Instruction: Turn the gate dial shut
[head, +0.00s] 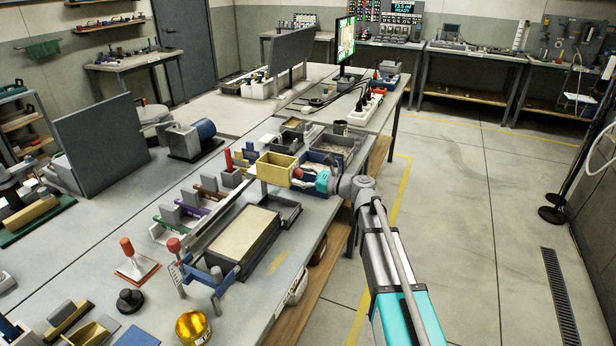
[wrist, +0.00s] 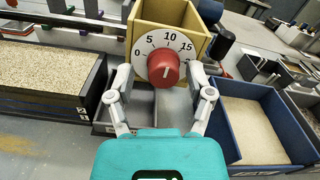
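The gate dial is a red knob (wrist: 163,68) on a white round scale (wrist: 146,43) marked 0, 5, 10 and 15. It is fixed to the near face of a yellow open-topped box (wrist: 187,14), which also shows in the head view (head: 276,166). A short pale mark on the knob front is too small to read against the scale. My gripper (wrist: 162,76) is open, one finger on each side of the knob, with gaps showing between fingers and knob. In the head view my gripper (head: 312,181) is at the box's right side and largely hides the dial.
A gravel-filled tray (wrist: 97,98) lies left of my gripper and a blue-walled sand tray (wrist: 226,135) lies right. In the head view a low tan-topped tray (head: 218,262) and a clamp with a red knob (head: 173,245) stand nearer on the bench.

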